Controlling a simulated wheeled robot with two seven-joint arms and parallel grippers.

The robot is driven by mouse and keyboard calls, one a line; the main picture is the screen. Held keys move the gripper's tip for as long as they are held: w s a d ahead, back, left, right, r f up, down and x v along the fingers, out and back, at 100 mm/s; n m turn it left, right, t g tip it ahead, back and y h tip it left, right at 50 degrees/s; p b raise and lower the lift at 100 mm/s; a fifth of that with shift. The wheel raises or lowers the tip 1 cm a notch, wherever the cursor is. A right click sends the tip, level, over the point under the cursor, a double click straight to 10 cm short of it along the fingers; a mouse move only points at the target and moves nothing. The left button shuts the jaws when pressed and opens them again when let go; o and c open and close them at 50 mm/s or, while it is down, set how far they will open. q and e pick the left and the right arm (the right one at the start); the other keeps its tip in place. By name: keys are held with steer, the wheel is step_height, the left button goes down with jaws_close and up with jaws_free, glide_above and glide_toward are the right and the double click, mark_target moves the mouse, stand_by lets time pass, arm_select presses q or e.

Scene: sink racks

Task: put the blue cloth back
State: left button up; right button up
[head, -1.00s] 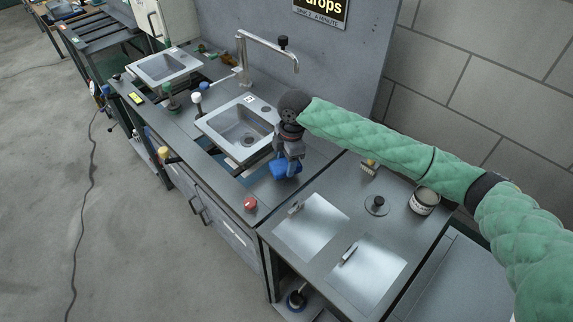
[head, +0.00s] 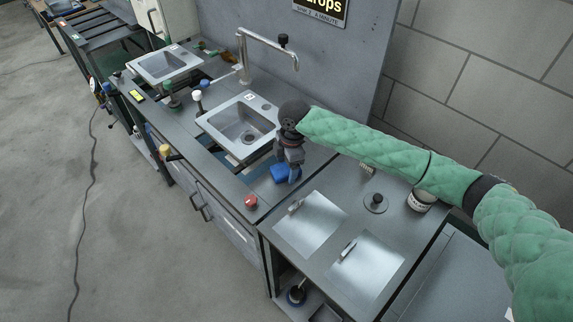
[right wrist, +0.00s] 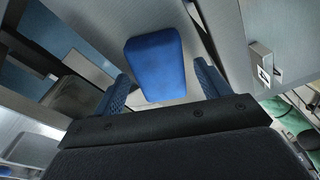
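The blue cloth (head: 281,173) is a small blue block-like pad on the grey counter strip, just right of the nearer sink. My right gripper (head: 293,174) is right beside it in the head view and partly overlaps it. In the right wrist view the cloth (right wrist: 154,62) lies beyond and between the two blue-padded fingers of the gripper (right wrist: 162,80). The fingers are spread wider than the cloth, with gaps on both sides. My left gripper is out of view.
The nearer sink (head: 243,127) and its tall faucet (head: 268,38) stand left of my right arm. A red button (head: 251,201) is on the front edge. Metal plates (head: 310,223), a black-knobbed disc (head: 376,202) and a tin (head: 421,200) are on the right counter.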

steer(key=shift+r, duration=0.1)
steer(key=shift+r, duration=0.15)
steer(key=shift+w+r+b, duration=0.1)
steer(key=shift+r+b, duration=0.25)
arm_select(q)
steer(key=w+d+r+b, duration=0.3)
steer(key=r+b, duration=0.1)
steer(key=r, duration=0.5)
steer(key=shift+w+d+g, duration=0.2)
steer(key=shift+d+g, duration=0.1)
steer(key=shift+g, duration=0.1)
arm_select(e)
step_height(320, 180, up, 11)
steer(key=d, duration=0.1)
steer(key=shift+w+d, duration=0.15)
steer(key=shift+w, duration=0.05)
